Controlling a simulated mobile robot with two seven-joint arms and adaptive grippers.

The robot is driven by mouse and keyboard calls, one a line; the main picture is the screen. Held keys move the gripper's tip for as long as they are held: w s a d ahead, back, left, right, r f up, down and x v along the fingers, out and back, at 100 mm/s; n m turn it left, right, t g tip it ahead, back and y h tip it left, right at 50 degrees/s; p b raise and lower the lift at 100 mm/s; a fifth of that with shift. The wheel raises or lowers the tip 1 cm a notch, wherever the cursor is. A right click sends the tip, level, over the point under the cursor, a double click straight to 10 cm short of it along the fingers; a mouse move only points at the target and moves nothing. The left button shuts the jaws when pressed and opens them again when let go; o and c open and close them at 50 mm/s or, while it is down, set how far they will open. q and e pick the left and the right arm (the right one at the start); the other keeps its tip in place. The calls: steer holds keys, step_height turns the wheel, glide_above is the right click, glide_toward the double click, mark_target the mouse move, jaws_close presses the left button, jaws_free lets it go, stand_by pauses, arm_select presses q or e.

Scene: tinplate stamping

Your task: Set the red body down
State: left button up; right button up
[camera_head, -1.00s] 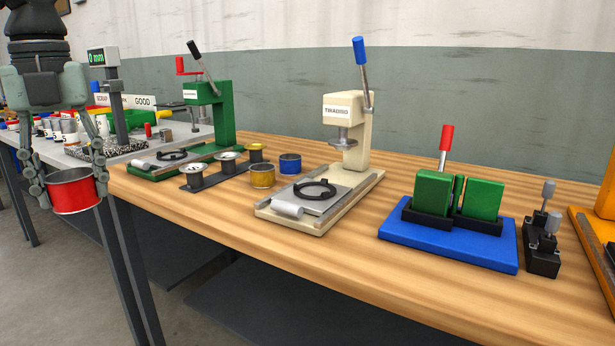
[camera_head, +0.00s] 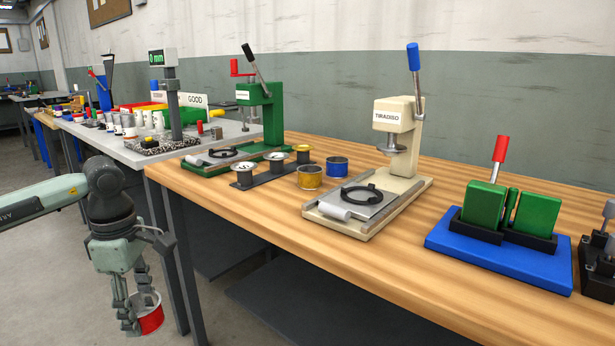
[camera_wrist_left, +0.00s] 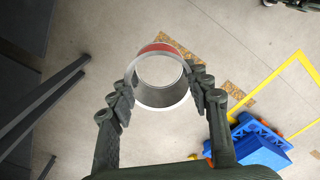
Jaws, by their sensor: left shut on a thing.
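The red body (camera_head: 150,318) is a short, open red cylinder with a pale metal rim. My left gripper (camera_head: 138,312) is shut on it and holds it in the air over the floor, left of the wooden table's front edge. In the left wrist view the red body (camera_wrist_left: 161,96) sits between the two fingers of the left gripper (camera_wrist_left: 162,90), and I look through its open ring to the floor. My right gripper is not in view.
The wooden table (camera_head: 270,215) carries a cream press (camera_head: 398,140), a green press (camera_head: 262,118), a yellow tin (camera_head: 310,178), a blue tin (camera_head: 337,166) and a blue fixture (camera_head: 500,250). A grey table (camera_head: 140,155) stands behind left. Bare wood lies along the front edge.

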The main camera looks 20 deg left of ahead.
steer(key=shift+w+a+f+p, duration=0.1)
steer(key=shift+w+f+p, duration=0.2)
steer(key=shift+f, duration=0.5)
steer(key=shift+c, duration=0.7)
arm_select(q)
steer(key=w+d+f+m, duration=0.1)
steer(key=w+d+m, duration=0.2)
steer(key=d+m, duration=0.8)
steer(key=w+d+f+m, duration=0.2)
steer(key=w+d+m, duration=0.2)
steer(key=d+m, duration=0.7)
steer(key=shift+d+m, duration=0.3)
steer(key=shift+m, duration=0.1)
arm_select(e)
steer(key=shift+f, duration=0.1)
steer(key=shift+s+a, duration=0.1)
